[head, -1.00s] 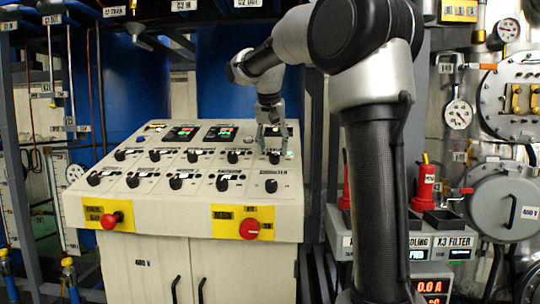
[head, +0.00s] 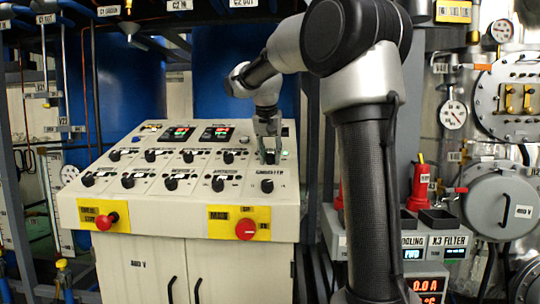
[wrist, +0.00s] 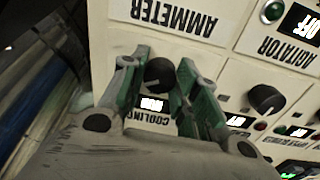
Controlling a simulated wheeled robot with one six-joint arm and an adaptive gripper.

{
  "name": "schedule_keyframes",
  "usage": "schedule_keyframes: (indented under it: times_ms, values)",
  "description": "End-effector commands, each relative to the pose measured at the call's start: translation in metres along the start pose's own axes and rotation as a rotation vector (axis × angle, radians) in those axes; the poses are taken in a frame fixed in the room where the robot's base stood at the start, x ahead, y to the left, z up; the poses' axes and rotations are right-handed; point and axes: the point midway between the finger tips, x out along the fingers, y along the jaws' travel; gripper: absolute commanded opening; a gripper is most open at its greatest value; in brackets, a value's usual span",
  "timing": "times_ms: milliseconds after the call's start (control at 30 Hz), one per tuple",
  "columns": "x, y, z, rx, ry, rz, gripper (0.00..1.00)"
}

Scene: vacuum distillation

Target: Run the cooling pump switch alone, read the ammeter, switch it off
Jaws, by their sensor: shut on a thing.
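The black cooling pump switch knob (wrist: 159,74) sits between the green-lined fingers of my gripper (wrist: 158,88) in the wrist view. The fingers are shut on it, one on each side. A small lit display and the label COOLING show beside the knob, partly covered; the display's text is hard to read. In the head view my gripper (head: 268,155) is down at the right end of the sloped panel's upper knob row. The ammeter knob (head: 267,186) is just below it.
Several other black knobs fill the control panel (head: 150,205). Two red stop buttons (head: 106,221) (head: 246,229) sit on yellow plates at its front. A COOLING box readout (head: 412,254) seems to show FWD. My arm stands in front of the panel's right side.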

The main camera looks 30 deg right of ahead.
Motion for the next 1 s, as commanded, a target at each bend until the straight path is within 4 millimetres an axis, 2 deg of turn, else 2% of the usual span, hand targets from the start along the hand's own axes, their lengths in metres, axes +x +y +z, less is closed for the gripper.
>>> schedule_keyframes:
  times_ms: [367,1000]
  values:
    - [-0.0005,-0.0001,0.0002,-0.148,0.006,-0.003,0.07]
    - [-0.0004,-0.0003,0.0009,-0.728,0.028,-0.012,0.07]
